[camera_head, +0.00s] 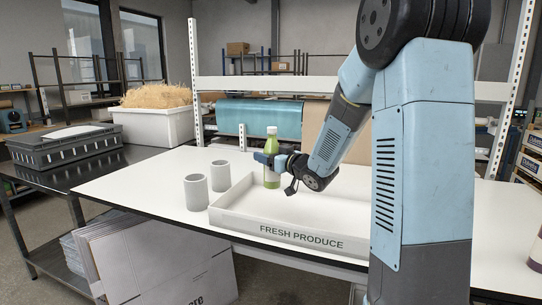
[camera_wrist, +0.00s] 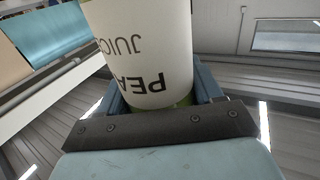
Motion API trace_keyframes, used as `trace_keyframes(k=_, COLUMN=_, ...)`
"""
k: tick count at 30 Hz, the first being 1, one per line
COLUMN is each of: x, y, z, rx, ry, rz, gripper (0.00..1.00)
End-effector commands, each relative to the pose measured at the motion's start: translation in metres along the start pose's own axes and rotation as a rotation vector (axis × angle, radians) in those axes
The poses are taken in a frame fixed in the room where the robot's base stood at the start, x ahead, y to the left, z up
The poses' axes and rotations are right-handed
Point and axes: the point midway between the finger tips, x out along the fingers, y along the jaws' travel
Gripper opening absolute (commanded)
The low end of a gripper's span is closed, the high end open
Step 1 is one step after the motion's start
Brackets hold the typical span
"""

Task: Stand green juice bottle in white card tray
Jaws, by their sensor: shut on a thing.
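The green juice bottle (camera_head: 271,158) has a white cap and a pale label, and it stands upright in the head view. My gripper (camera_head: 270,160) is shut around it from the right. In the wrist view the bottle's white label (camera_wrist: 145,50), with dark lettering, fills the space between the fingers of my gripper (camera_wrist: 155,100). The white card tray (camera_head: 285,232) lies on the table, its front wall reading "FRESH PRODUCE". The bottle is over or inside the tray's back left part. I cannot tell whether its base touches the tray floor.
Two grey cups (camera_head: 196,192) (camera_head: 220,176) stand just left of the tray. A white tub of straw-like filling (camera_head: 155,125) and a dark crate (camera_head: 62,150) sit on the bench at back left. The white table (camera_head: 140,180) is clear left of the cups.

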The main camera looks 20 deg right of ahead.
Motion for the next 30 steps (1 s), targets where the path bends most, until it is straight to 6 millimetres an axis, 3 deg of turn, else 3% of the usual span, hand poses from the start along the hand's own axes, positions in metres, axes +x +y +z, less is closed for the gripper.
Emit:
trace_keyframes(k=8, x=0.0, y=0.0, z=0.003, rx=0.0, ry=0.0, rz=0.0, gripper=0.16)
trace_keyframes(k=30, x=-0.001, y=0.0, z=0.037, rx=0.001, ry=0.001, rz=0.0, gripper=0.16)
